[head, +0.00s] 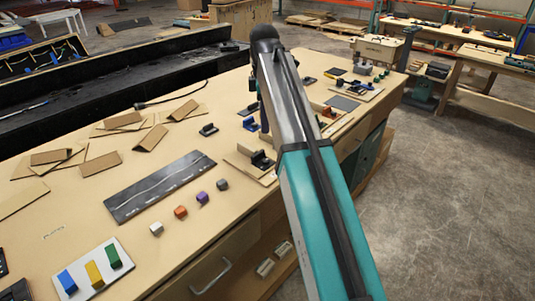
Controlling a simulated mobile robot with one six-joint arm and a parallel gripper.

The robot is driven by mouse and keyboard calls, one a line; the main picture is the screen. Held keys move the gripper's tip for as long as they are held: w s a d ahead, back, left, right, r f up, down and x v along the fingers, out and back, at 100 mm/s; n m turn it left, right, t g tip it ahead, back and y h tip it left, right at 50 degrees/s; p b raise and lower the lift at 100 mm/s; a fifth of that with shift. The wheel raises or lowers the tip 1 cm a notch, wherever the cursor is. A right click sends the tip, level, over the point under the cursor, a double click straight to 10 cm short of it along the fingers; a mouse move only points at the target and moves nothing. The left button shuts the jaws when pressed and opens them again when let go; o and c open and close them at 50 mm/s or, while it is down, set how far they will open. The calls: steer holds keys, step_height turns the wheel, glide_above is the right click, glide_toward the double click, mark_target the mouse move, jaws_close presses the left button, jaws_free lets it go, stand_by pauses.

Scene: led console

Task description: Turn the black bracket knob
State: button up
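A black bracket-like piece (262,160) sits on a small wooden board on the workbench, just left of my teal and grey arm. It may be the bracket knob, but it is too small to tell for certain. Another small black bracket (208,129) lies on the bench further left. My arm rises from the lower right to a dark joint at the top, and the part beyond it is mostly hidden behind the upper link. I cannot make out my gripper's fingers or any contact with the bracket.
The workbench (225,205) holds a dark strip panel (160,185), several small coloured cubes, cardboard pieces (100,162) and a white board (92,270) with blue, yellow and green blocks. Small blue pieces (250,123) lie near the arm. Open concrete floor (455,200) is at the right.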

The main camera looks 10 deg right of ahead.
steer(key=shift+d, duration=0.15)
steer(key=p, duration=0.3)
glide_toward(266, 160)
steer(key=shift+f, duration=3.85)
steer(key=shift+c, duration=0.5)
jaws_close()
